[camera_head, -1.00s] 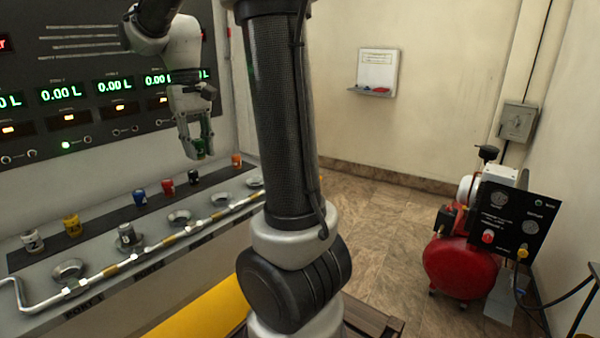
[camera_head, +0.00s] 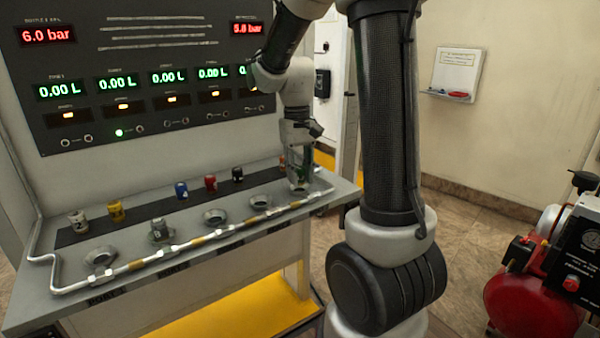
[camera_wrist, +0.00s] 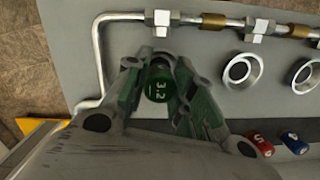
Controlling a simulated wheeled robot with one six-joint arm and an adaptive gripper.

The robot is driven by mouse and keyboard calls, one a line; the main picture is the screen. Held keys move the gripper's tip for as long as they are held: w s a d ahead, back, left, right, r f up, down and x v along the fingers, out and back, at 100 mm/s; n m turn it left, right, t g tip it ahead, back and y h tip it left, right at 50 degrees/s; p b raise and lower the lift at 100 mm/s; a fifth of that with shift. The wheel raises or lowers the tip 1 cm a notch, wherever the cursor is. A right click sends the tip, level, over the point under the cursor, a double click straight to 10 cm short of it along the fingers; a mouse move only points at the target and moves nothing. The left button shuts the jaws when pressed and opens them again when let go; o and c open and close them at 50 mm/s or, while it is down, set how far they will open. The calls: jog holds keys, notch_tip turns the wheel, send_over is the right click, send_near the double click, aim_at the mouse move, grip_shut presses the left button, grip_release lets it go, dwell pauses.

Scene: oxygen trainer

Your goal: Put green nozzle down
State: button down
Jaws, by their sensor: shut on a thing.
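My gripper (camera_head: 299,183) is low over the right end of the bench in the head view. It is shut on the green nozzle (camera_wrist: 160,85), whose top with white markings shows between the fingers in the wrist view. In the head view the nozzle is mostly hidden by the fingers. The gripper is in line with the row of round sockets, right of an empty one (camera_head: 260,202). What lies directly under the nozzle is hidden, so I cannot tell whether it touches anything.
A grey nozzle (camera_head: 158,230) stands in a socket. White (camera_head: 78,222), yellow (camera_head: 116,211), blue (camera_head: 181,189), red (camera_head: 210,184) and black (camera_head: 238,174) nozzles stand on the dark strip. A metal pipe (camera_head: 222,232) runs along the bench front. A red compressor (camera_head: 530,308) stands right.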

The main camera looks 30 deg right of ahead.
jog(key=shift+f, duration=0.1)
jog(key=shift+f, duration=0.5)
jog(key=c, duration=1.2)
grip_release()
jog(key=shift+a, duration=0.1)
jog(key=shift+r, duration=0.1)
